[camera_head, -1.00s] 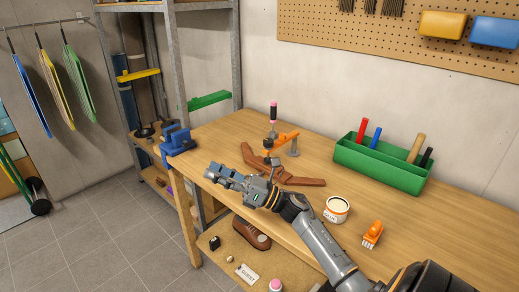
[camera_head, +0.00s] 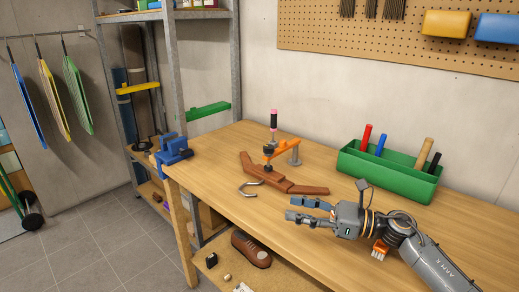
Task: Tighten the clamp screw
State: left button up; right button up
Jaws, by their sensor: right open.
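The clamp (camera_head: 283,145) has an orange bar, a grey post on its right and an upright handle (camera_head: 273,120) with a pink top and dark grip. It stands over brown angled wooden pieces (camera_head: 305,190) on the workbench. Whether its screw presses on the wood is too small to tell. My right gripper (camera_head: 291,208) is open and empty, in front and to the right of the clamp, fingers pointing left and apart from it. My left gripper is not in view.
A grey metal hook (camera_head: 251,189) lies left of my right fingers. A green toolbox (camera_head: 390,178) stands at the back right and a blue vice (camera_head: 172,150) at the left corner. An orange brush (camera_head: 380,250) is partly behind my arm. The bench (camera_head: 215,165) left of the clamp is clear.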

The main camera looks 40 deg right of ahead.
aim_at(268, 149)
jog(key=i+l, duration=0.2)
jog(key=l, duration=0.15)
jog(key=i+l, duration=0.2)
jog(key=l, duration=0.15)
jog(key=i+l, duration=0.2)
jog(key=l, duration=0.15)
